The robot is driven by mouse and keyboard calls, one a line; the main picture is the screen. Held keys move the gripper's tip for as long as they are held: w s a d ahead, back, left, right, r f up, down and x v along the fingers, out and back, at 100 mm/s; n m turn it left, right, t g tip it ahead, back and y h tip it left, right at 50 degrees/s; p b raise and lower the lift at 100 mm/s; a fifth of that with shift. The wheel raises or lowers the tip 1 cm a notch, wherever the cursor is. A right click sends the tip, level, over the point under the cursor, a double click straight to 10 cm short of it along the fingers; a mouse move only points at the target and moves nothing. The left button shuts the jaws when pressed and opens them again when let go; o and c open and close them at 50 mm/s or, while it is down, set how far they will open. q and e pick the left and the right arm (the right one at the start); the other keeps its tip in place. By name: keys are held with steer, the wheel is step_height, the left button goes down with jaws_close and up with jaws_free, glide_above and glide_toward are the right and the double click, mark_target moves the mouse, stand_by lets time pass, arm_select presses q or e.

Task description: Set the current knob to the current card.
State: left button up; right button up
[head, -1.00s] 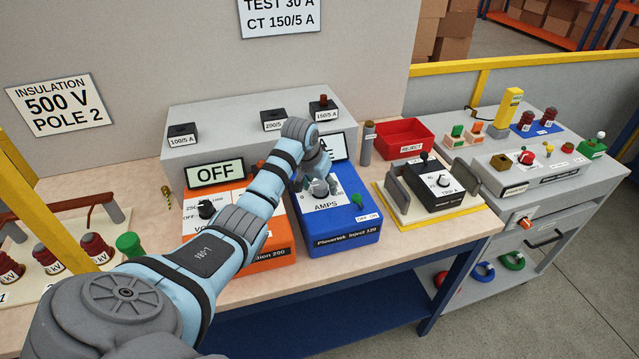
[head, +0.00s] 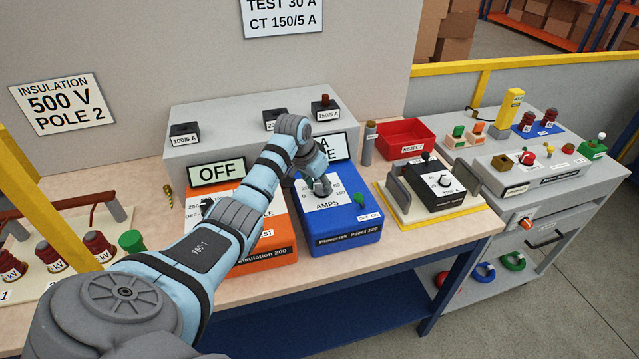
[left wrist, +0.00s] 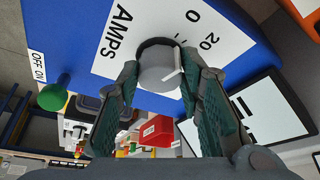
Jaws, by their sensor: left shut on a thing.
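The current card (head: 281,16), at the top of the head view, reads "TEST 30 A, CT 150/5 A". The blue injection unit (head: 345,228) has a dial marked AMPS. Its grey current knob (left wrist: 160,68) shows in the left wrist view, with a pale pointer line on it and the 0 and 20 marks nearby. My left gripper (head: 320,186) reaches down onto this dial. In the left wrist view its fingers (left wrist: 161,80) are shut on the knob's two sides. In the head view the gripper hides most of the knob and part of the unit's display (head: 335,147). My right gripper is out of view.
The orange insulation unit (head: 265,250) stands left of the blue one, its display (head: 217,171) reading OFF. A green button (head: 359,199) sits right of the dial. A black trip device (head: 435,185) and red tray (head: 405,138) stand to the right.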

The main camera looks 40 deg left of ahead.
arm_select(q)
steer(key=m+h, duration=0.1)
steer(key=m, duration=0.1)
steer(key=shift+w+m, duration=0.1)
steer(key=shift+m, duration=0.3)
steer(key=shift+a+f+m+h+b, duration=0.15)
steer(key=shift+m+h+b, duration=0.25)
steer(key=shift+m+b, duration=0.45)
steer(key=m+g+h+b, duration=0.1)
steer(key=m+b, duration=0.2)
steer(key=b, duration=0.3)
steer(key=shift+w+f+m, duration=0.1)
steer(key=shift+f+m, duration=0.05)
steer(key=shift+m, duration=0.2)
steer(key=shift+m+g+h+b, duration=0.3)
steer(key=shift+m+b, duration=0.3)
steer(key=shift+b, duration=0.5)
steer(key=o, duration=1.2)
steer(key=shift+w, duration=0.1)
steer(key=shift+c, duration=0.2)
steer(key=shift+r, duration=0.25)
